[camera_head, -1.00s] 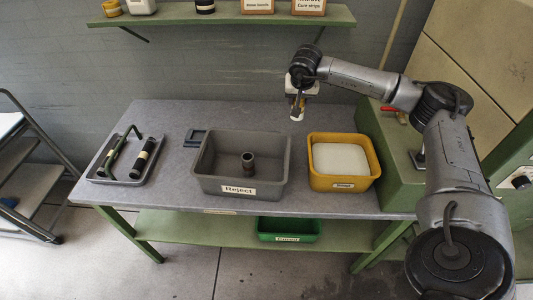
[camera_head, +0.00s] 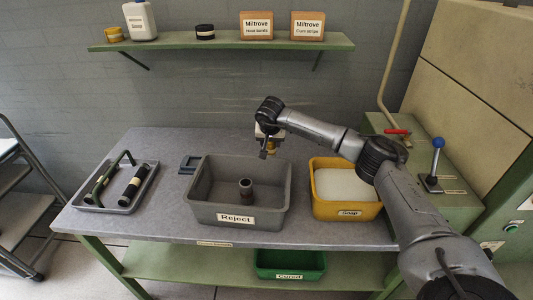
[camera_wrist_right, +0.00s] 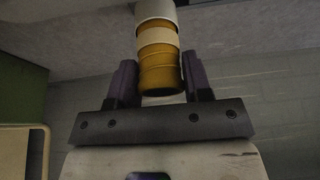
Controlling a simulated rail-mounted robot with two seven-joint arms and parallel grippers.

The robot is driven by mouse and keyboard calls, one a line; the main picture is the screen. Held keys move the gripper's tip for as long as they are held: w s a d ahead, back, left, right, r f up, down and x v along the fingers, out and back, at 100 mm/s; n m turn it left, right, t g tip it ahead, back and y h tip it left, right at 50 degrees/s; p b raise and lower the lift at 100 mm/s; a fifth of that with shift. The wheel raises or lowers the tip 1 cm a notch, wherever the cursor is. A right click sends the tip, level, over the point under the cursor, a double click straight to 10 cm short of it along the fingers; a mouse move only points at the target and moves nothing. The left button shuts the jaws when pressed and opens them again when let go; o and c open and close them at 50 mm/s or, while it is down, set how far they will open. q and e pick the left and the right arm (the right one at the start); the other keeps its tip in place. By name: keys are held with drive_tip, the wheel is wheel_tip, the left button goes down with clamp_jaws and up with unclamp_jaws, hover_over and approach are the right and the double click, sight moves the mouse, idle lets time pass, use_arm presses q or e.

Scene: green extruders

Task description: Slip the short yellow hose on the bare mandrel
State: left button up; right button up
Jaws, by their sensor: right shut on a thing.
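My right gripper (camera_head: 267,148) is above the back of the bench, behind the grey Reject bin. In the right wrist view its two dark fingers (camera_wrist_right: 160,85) are shut on the short yellow hose (camera_wrist_right: 159,66), which has a cream band and a pale upper end. A little yellow of it shows at the gripper in the head view. A grey tray (camera_head: 122,208) at the left holds a bent green rod (camera_head: 103,186) with a raised end and a dark tube (camera_head: 134,184) with a cream band. I cannot tell which piece is the bare mandrel. My left gripper is out of view.
The Reject bin (camera_head: 237,217) holds an upright dark short tube (camera_head: 246,188). Right of it stands the yellow Soap bin (camera_head: 347,212) with pale contents. A green machine with a blue-knobbed lever (camera_head: 438,143) stands at the right. The bench between tray and Reject bin is mostly clear.

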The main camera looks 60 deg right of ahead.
drive_tip(key=shift+w+f, duration=0.45)
drive_tip(key=shift+w, duration=0.4)
wheel_tip(320, 180, down, 3)
drive_tip(key=shift+f+b, duration=0.15)
drive_tip(key=shift+b, duration=0.5)
drive_tip(key=shift+f, duration=0.4)
drive_tip(key=shift+f, duration=0.1)
drive_tip(key=o, duration=1)
drive_tip(key=shift+o, duration=0.2)
